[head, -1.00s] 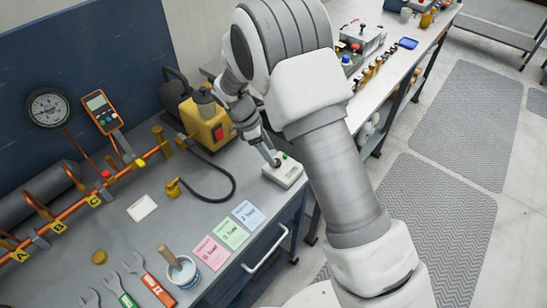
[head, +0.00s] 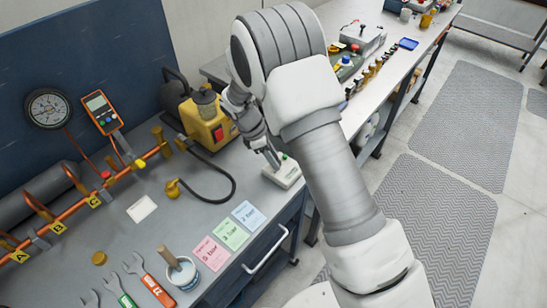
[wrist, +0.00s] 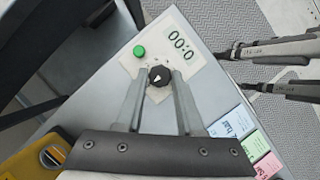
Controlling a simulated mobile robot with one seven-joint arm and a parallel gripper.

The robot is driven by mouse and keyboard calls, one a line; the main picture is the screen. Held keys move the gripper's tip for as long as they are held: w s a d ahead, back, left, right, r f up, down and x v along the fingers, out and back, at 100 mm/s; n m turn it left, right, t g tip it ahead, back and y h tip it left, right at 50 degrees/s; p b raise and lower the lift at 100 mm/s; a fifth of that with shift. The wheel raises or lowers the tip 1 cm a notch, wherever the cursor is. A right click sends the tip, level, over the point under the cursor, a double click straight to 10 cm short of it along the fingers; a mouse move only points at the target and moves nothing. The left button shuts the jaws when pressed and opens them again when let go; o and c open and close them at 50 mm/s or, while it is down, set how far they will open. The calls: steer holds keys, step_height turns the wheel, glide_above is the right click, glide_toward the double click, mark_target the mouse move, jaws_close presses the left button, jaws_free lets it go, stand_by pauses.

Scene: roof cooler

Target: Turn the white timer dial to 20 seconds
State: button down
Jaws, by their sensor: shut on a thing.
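The white timer (head: 287,174) sits on the bench near its right front corner. In the wrist view its face (wrist: 196,74) carries a green button (wrist: 139,51), a display (wrist: 181,44) that seems to read 00:0 at a slant, and a black round dial (wrist: 159,76) with a pale pointer mark. My gripper (wrist: 160,74) is shut on the dial, one fingertip on each side. In the head view my gripper (head: 273,159) comes down onto the timer from above and hides most of the dial. The dial's scale markings are too small to read.
A yellow pump (head: 205,125) with a black hose (head: 228,193) stands left of the timer.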

steer(key=shift+m, duration=0.3)
steer(key=m, duration=0.1)
steer(key=m+g, duration=0.1)
steer(key=m, duration=0.1)
steer(key=shift+w+m+g, duration=0.2)
steer(key=shift+m+g, duration=0.1)
steer(key=m+g, duration=0.1)
steer(key=m, duration=0.1)
steer(key=m+y, duration=0.1)
steer(key=m, duration=0.1)
steer(key=shift+w+m+g, duration=0.2)
steer(key=shift+m+g, duration=0.1)
steer(key=shift+g, duration=0.1)
steer(key=m+y, duration=0.1)
steer(key=m, duration=0.2)
steer(key=shift+d+m+g+b, duration=0.15)
steer(key=shift+m+g+b, duration=0.15)
steer(key=shift+g+b, duration=0.1)
steer(key=shift+w+d+m+g+y, duration=0.1)
steer(key=shift+m+g+y, duration=0.4)
steer(key=shift+m, duration=1.4)
steer(key=shift+y, duration=0.3)
steer(key=c, duration=0.5)
jaws_free()
steer(key=shift+c, duration=0.2)
